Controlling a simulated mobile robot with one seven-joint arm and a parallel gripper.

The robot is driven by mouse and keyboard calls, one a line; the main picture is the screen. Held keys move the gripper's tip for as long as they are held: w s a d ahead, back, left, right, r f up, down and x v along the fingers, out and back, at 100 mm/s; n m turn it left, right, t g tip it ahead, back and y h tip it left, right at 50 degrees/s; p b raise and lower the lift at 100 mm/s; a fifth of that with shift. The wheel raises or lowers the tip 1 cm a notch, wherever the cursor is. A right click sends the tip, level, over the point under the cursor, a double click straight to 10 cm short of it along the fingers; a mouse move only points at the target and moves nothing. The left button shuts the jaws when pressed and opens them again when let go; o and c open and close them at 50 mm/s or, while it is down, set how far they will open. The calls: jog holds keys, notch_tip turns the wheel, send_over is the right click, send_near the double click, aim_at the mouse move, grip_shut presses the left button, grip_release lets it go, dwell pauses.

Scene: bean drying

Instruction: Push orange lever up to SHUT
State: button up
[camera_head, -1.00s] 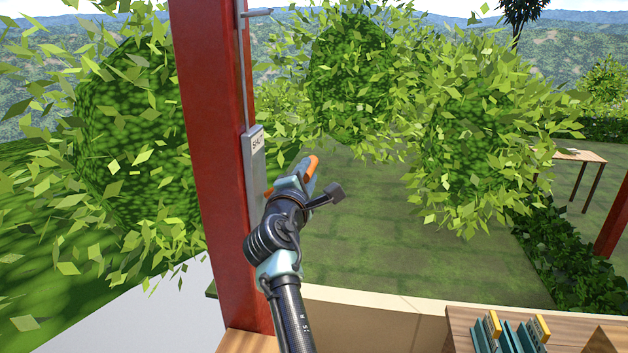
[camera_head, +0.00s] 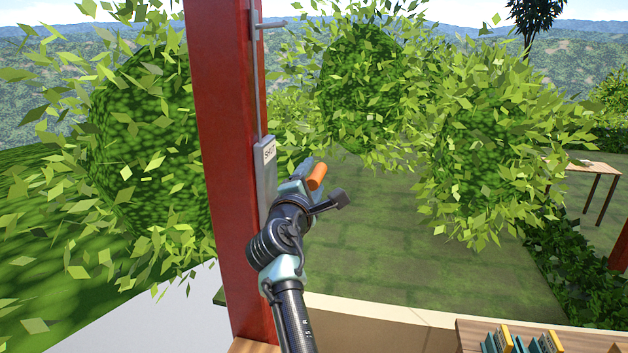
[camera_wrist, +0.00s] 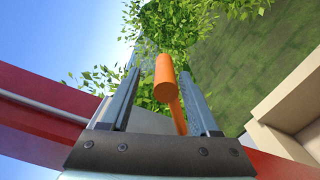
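The orange lever (camera_head: 317,177) sticks out beside a grey plate (camera_head: 266,160) on the red post; the plate's upper end carries a label that appears to read SHUT. My gripper (camera_head: 306,170) is at the lever, right of the plate. The fingers are apart, not clamped. The lever's pivot and the lower plate are hidden behind my gripper in the head view.
The red post (camera_head: 228,170) stands close left of my gripper. A thin grey rod (camera_head: 256,80) runs up it from the plate. A low pale wall (camera_head: 375,312) and a wooden surface (camera_head: 475,330) with teal and yellow items are at lower right. Leafy bushes lie beyond.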

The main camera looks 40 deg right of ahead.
jog(key=shift+s+f, duration=0.1)
jog(key=shift+s, duration=0.05)
jog(key=shift+s+a+f, duration=0.1)
jog(key=shift+s+a, duration=0.2)
jog(key=b+v, duration=0.4)
jog(key=v, duration=0.8)
jog(key=shift+w, duration=0.15)
